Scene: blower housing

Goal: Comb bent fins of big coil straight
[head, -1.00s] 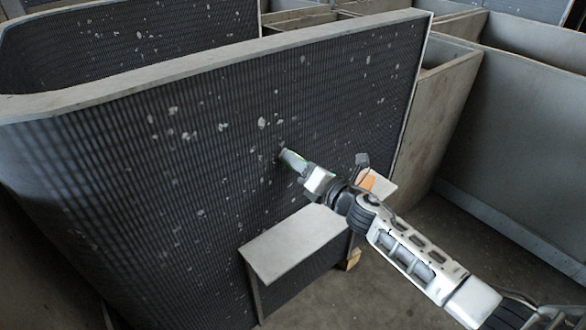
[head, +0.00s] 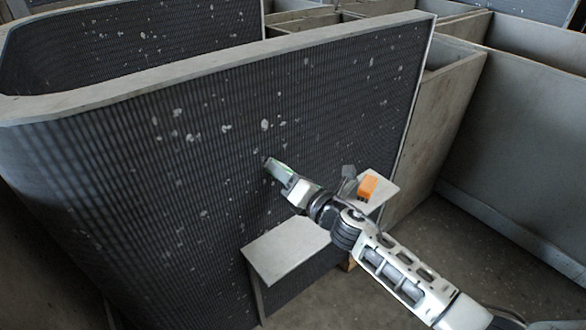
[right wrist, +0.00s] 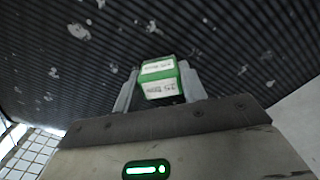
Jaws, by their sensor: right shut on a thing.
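The big coil (head: 130,170) is a tall dark finned panel with a pale top edge, curving at its left. Pale patches of bent fins (head: 264,125) dot its face. They also show at the top of the right wrist view (right wrist: 79,31). My right gripper (head: 281,174) is shut on a small green comb (head: 271,164) in front of the coil's middle, below and beside a large pale patch. In the right wrist view the comb (right wrist: 158,82) is a green block with white labels between the two fingers. I cannot tell whether it touches the fins. My left gripper is not in view.
A grey ledge (head: 287,250) juts out below my right wrist. An orange block (head: 367,187) lies on another pale ledge to the right. Grey panels (head: 520,130) stand at the right, with open floor before them. Another finned coil (head: 140,45) stands behind.

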